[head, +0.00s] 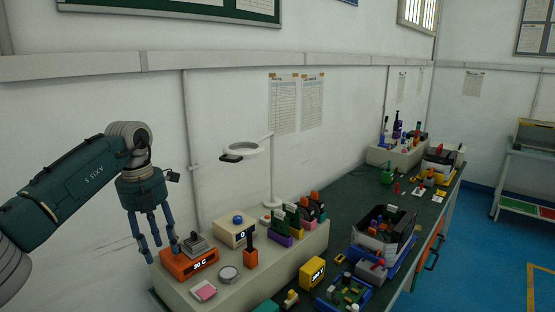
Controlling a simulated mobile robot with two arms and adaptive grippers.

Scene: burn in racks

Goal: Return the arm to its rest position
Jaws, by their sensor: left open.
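My left arm comes in from the left in the head view. Its gripper (160,248) points down, with its blue fingers spread and nothing between them. The fingertips are at the left end of the raised cream shelf, close to the orange device (190,264) with a "50 C" display. I cannot tell whether a finger touches the device. My right gripper is not in view.
The cream shelf (300,262) also holds a white box with a blue knob (237,231), a round dish (228,274) and a magnifier lamp (270,175). Crowded trays (385,235) stand on the green bench (345,195). The blue floor (480,255) at right is largely clear.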

